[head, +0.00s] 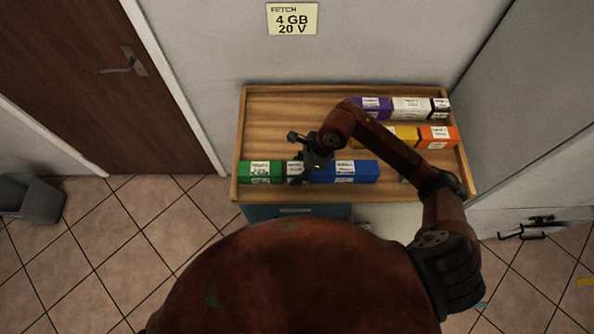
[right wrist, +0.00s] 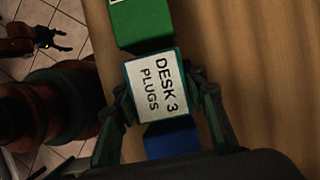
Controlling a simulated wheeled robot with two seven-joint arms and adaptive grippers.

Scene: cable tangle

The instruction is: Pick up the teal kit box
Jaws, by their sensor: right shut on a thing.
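The teal kit box (right wrist: 155,88) has a white label reading "DESK 3 PLUGS" and thin teal edges. In the right wrist view it sits between the fingers of my right gripper (right wrist: 165,95), one on each side and shut on it. In the head view my right gripper (head: 303,172) is over the front row of the tray, and only the white label of the teal box (head: 293,167) shows beside it. I cannot tell whether the box is lifted. My left gripper (right wrist: 52,38) shows small in the right wrist view, fingers apart and empty.
A green box (head: 260,171) is left of the teal box and a blue box (head: 350,171) right of it, both close. Purple (head: 376,106), white (head: 410,107), yellow (head: 406,135) and orange (head: 438,136) boxes stand farther back. The wooden tray (head: 285,115) is bare at back left.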

